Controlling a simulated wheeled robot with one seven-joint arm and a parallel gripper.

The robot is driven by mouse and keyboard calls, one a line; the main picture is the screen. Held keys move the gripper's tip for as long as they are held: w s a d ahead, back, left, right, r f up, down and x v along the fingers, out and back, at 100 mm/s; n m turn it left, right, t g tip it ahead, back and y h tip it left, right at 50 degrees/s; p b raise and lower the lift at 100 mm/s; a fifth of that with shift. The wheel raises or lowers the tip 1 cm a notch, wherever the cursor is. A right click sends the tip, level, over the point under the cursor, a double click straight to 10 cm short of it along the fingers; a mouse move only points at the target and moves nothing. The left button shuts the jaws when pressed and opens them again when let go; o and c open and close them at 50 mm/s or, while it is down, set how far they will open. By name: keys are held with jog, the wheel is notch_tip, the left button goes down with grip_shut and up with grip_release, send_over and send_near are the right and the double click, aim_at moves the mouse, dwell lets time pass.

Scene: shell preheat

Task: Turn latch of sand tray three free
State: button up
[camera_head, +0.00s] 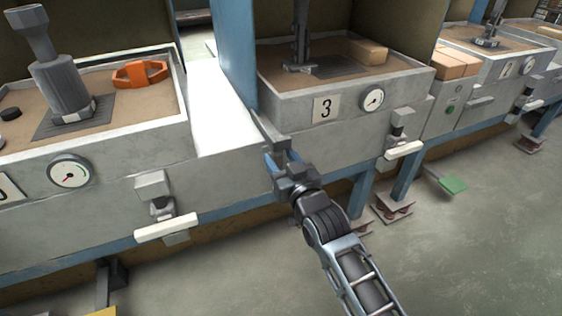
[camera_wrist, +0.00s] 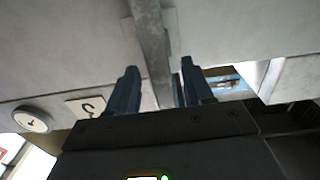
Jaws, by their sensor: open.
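Sand tray three (camera_head: 345,87) is a grey box of sand with a number 3 plate (camera_head: 325,108) and a round gauge (camera_head: 372,100) on its front. A narrow grey metal bar (camera_head: 268,130) runs at its left front corner; it looks like the latch, but I cannot be sure. My gripper (camera_head: 281,158) is just below this bar. In the wrist view, my gripper (camera_wrist: 160,78) has its two blue fingers apart, with the bar (camera_wrist: 150,45) in line with the gap between them. I cannot tell whether they touch it.
A white-handled fitting (camera_head: 403,150) sticks out right of my gripper, and another (camera_head: 166,226) to the left. A neighbouring sand tray (camera_head: 95,130) holds an orange piece (camera_head: 141,74). Blue posts and pedals (camera_head: 392,207) stand below; the floor in front is open.

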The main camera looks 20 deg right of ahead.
grip_shut()
dwell(0.5)
